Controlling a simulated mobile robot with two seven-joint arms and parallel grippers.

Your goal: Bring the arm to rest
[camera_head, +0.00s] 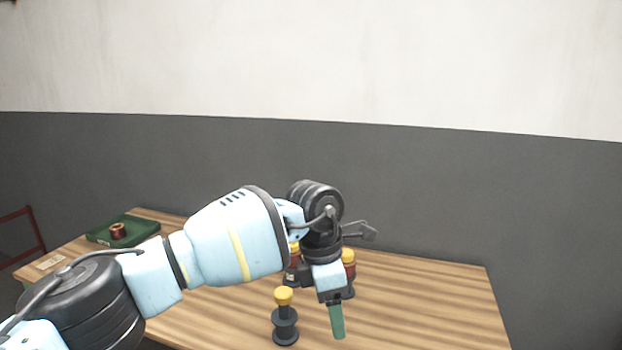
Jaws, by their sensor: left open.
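My left arm (235,240) reaches in from the left across the table. My left gripper (337,321) points down over the table, with one green fingertip showing; it is open and I see nothing held in it. A dark stand with a yellow top (285,318) stands upright just left of the gripper. Two more yellow-topped stands with reddish coils, a right one (349,262) and a left one (292,264), are partly hidden behind the wrist. My right gripper is not in view.
The wooden table (440,300) is bare on its right side. A green tray (145,228) with a reddish copper coil (118,231) lies at the far left. A small label (50,262) is near the left edge. A grey and white wall is behind.

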